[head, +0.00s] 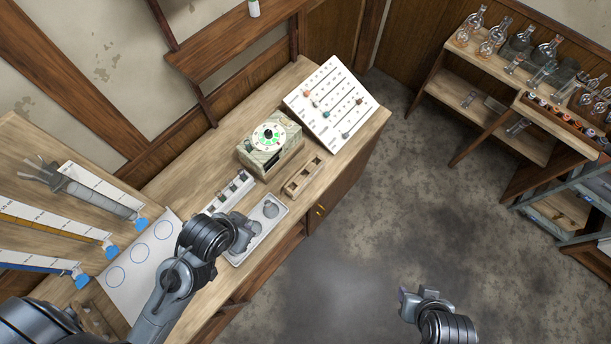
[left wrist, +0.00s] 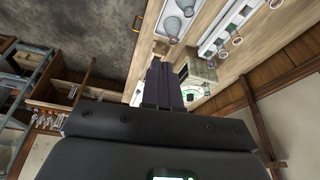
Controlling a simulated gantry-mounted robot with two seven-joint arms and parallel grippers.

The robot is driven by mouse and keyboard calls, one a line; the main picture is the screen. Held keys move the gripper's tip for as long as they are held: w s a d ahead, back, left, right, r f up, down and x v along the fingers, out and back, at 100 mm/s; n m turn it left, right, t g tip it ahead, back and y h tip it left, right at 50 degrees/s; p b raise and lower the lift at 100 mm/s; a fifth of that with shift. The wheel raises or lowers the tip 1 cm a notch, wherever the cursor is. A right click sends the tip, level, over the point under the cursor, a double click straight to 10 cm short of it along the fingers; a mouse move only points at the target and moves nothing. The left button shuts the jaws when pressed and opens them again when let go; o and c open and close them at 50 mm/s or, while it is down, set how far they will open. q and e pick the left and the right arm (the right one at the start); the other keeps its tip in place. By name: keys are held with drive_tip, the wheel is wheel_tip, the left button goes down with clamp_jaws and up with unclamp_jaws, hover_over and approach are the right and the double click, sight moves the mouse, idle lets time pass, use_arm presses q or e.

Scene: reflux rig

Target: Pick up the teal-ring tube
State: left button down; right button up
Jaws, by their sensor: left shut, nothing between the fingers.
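No teal ring can be made out clearly in either view. A white rack (head: 229,193) stands on the bench in the head view, and what it holds is too small to identify. In the left wrist view the rack (left wrist: 246,14) shows several round tube mouths, some with reddish rims. My left gripper (head: 243,232) is over the white tray beside the rack. In the left wrist view its dark fingers (left wrist: 163,82) are together, with nothing between them. My right gripper (head: 404,294) hangs over the floor at the lower right, away from the bench; its jaw opening is unclear.
Behind are a wooden holder (head: 303,177), a dial box (head: 270,143) and a slider panel (head: 331,103). A sheet with blue circles (head: 139,262) and large syringes (head: 100,190) lie left. Glassware shelves (head: 500,60) stand right.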

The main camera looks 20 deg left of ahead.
use_arm(q)
drive_tip(key=c, duration=1.8)
unclamp_jaws()
drive_tip(key=o, duration=0.9)
drive_tip(key=shift+a, duration=0.15)
